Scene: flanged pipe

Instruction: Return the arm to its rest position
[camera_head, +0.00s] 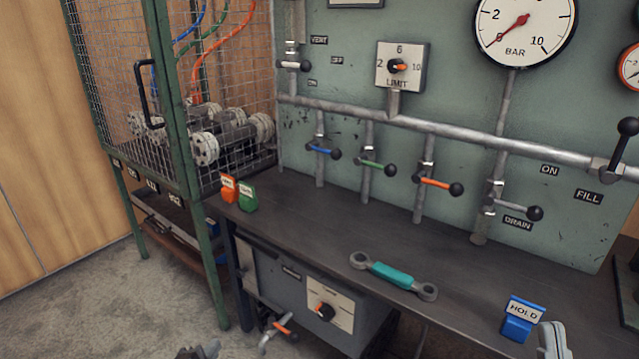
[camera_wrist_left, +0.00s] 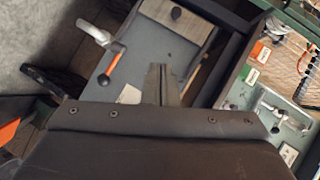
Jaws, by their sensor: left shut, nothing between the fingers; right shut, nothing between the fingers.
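My left gripper (camera_head: 199,350) shows only as a tip at the bottom edge of the head view, below the bench front and over the floor. In the left wrist view my left gripper (camera_wrist_left: 161,84) has its fingers together with nothing between them, in front of the grey box under the bench. Most of both arms is out of the head view.
The dark bench (camera_head: 330,225) carries a teal-handled wrench (camera_head: 393,275) and orange (camera_head: 229,187) and green (camera_head: 247,196) blocks. Under it, the grey box (camera_head: 277,287) has an orange-handled valve (camera_head: 279,328). A mesh cage (camera_head: 120,75) stands left. Valve levers stick out from the back panel.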

